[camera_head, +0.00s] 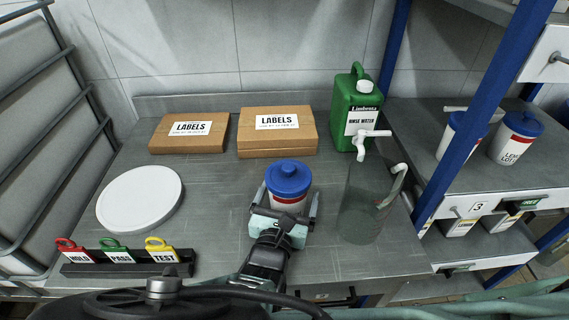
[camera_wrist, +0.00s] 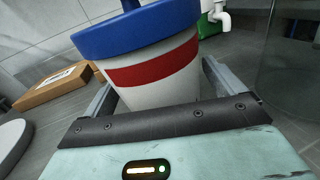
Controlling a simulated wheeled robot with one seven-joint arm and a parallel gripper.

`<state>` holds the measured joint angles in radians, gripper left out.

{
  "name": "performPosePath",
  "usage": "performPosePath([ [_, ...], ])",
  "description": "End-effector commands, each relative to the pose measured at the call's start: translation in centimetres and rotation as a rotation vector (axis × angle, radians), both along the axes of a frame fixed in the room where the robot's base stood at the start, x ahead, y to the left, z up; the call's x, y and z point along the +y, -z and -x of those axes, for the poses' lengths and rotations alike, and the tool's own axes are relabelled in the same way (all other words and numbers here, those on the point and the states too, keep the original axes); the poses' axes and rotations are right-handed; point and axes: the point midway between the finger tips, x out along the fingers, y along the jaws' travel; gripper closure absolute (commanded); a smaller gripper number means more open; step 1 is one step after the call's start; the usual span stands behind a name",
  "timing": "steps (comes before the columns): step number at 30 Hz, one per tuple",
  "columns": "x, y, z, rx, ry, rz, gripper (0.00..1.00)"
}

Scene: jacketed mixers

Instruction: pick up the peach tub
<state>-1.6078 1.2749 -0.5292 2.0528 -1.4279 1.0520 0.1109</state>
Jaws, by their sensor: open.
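A white tub (camera_head: 287,183) with a blue knobbed lid and a red band stands on the grey bench. It fills the upper middle of the wrist view (camera_wrist: 150,72). I see no peach colour on it, and no lettering on it is readable. My gripper (camera_head: 287,201) is open, with one finger on each side of the tub. In the wrist view the fingers of my gripper (camera_wrist: 160,85) flank its white lower body. I cannot tell whether they touch it. The tub's far side is hidden.
Two LABELS boxes (camera_head: 278,143) (camera_head: 189,142) lie behind. A green rinse-water jug (camera_head: 352,115) and a clear beaker (camera_head: 362,212) stand right. A white disc (camera_head: 139,198) and a tag rack (camera_head: 115,268) are left. Other tubs (camera_head: 514,137) sit on the right shelf beyond a blue post (camera_head: 475,105).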

Motion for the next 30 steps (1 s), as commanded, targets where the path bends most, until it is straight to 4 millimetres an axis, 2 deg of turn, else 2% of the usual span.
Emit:
performPosePath([
  [6,0.0,0.0,0.0,0.001,-0.002,0.0,0.06],
  [13,0.0,0.0,0.0,0.001,-0.002,0.0,0.69],
  [23,0.0,-0.4,0.0,-0.001,-0.001,-0.001,0.69],
  [30,0.0,-2.5,0.0,-0.001,-0.001,-0.001,0.69],
])
